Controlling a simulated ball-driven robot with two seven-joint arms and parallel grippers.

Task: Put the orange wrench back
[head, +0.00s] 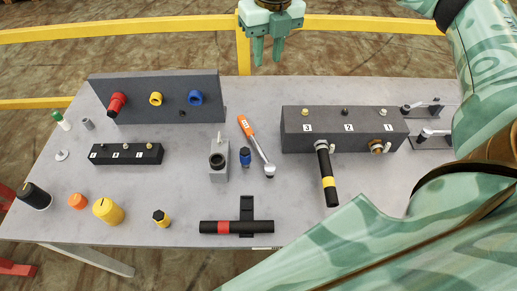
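The orange wrench has an orange handle (247,126) and a silver shaft and head. It lies on the grey table (330,215) near the middle, slanting down to the right, just right of a small blue-topped piece. My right gripper (268,59) is at the top of the head view, above and beyond the table's far edge. It is empty, its fingers point down with a narrow gap between them, and it is well apart from the wrench. My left gripper is not in view.
A dark panel (205,88) with coloured knobs stands at the back left. A dark numbered block (295,128) with a black handle (326,178) stands at right. Several caps and cylinders lie at left. A black and red tube (205,227) lies at front. My arm covers the right side.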

